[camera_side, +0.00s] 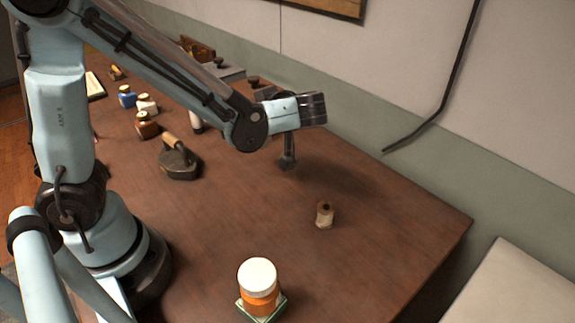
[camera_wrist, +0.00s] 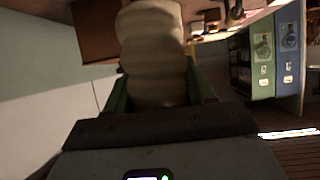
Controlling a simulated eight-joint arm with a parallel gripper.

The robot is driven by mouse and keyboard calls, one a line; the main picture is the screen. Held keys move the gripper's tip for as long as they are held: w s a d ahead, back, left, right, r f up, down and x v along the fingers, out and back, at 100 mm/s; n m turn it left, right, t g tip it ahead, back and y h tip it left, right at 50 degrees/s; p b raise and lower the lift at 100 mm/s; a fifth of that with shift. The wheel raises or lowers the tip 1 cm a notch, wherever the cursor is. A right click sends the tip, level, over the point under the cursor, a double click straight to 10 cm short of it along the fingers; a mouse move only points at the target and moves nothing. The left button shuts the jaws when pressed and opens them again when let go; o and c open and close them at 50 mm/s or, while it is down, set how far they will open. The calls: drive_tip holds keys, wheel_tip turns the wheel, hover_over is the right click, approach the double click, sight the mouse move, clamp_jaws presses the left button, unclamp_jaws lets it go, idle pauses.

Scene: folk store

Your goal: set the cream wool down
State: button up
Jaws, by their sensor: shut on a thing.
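The cream wool (camera_wrist: 153,50) is a pale, ribbed, upright-looking roll between the two green fingers of my gripper (camera_wrist: 160,85) in the wrist view. My gripper is shut on it, and the wool hides the fingertips. In the side view the dark end of my arm (camera_side: 313,110) is above the far part of the brown table (camera_side: 225,235). The fingers and the held wool cannot be made out there. I cannot tell the gap between wool and table.
A small tan spool-like piece (camera_side: 325,216) stands on the table, right of centre. An orange jar with a white lid (camera_side: 258,285) stands at the front. A flat iron (camera_side: 179,160) and small bottles (camera_side: 146,125) are at left. The right part of the table is mostly clear.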

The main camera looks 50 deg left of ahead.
drive_tip(key=n+g, duration=0.1)
drive_tip(key=s+r+n+g, duration=0.1)
drive_tip(key=n+g, duration=0.1)
drive_tip(key=shift+r, duration=0.1)
drive_tip(key=shift+a, duration=0.25)
drive_tip(key=shift+w+a+f, duration=0.15)
drive_tip(key=shift+a+f, duration=2.6)
drive_tip(key=shift+a, duration=0.05)
drive_tip(key=shift+w+a+f, duration=0.1)
drive_tip(key=shift+a+f, duration=2.6)
drive_tip(key=shift+a, duration=0.05)
drive_tip(key=o, duration=1)
drive_tip(key=shift+f, duration=0.1)
